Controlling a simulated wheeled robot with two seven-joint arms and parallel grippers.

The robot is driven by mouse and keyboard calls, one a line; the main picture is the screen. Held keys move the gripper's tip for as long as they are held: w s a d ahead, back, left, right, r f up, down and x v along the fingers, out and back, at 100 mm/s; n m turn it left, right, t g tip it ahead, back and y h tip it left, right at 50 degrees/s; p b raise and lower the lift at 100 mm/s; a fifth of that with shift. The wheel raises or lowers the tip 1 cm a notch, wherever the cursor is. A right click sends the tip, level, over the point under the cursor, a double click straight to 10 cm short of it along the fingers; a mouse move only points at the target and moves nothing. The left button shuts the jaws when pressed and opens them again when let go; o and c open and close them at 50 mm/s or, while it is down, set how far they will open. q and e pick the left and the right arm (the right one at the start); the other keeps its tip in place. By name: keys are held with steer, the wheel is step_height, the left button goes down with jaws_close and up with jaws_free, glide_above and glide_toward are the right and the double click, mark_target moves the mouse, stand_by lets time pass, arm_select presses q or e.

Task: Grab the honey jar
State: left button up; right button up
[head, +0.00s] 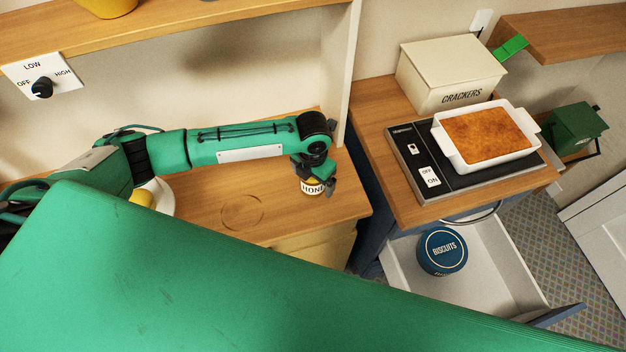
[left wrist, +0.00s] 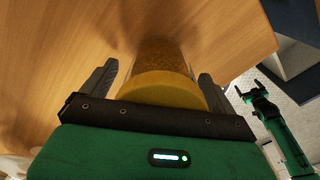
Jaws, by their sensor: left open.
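The honey jar (head: 313,187), with a white label and yellow lid, stands on the wooden counter near its right end. My left gripper (head: 316,177) is over it from above, and its label is partly hidden. In the left wrist view the honey jar (left wrist: 160,88) with its yellow lid lies between the two dark fingers of my left gripper (left wrist: 157,74). The fingers are apart, with the jar between them; a gap shows at the left finger.
A white plate (head: 164,198) with something yellow sits left on the counter. An upright panel (head: 349,75) stands behind my wrist. Right are a crackers box (head: 452,75), a hotplate (head: 408,160) with a white baking dish (head: 447,150), and an open drawer (head: 500,262) holding a biscuits tin (head: 442,251).

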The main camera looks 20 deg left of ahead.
arm_select(q)
steer(key=c, duration=1.3)
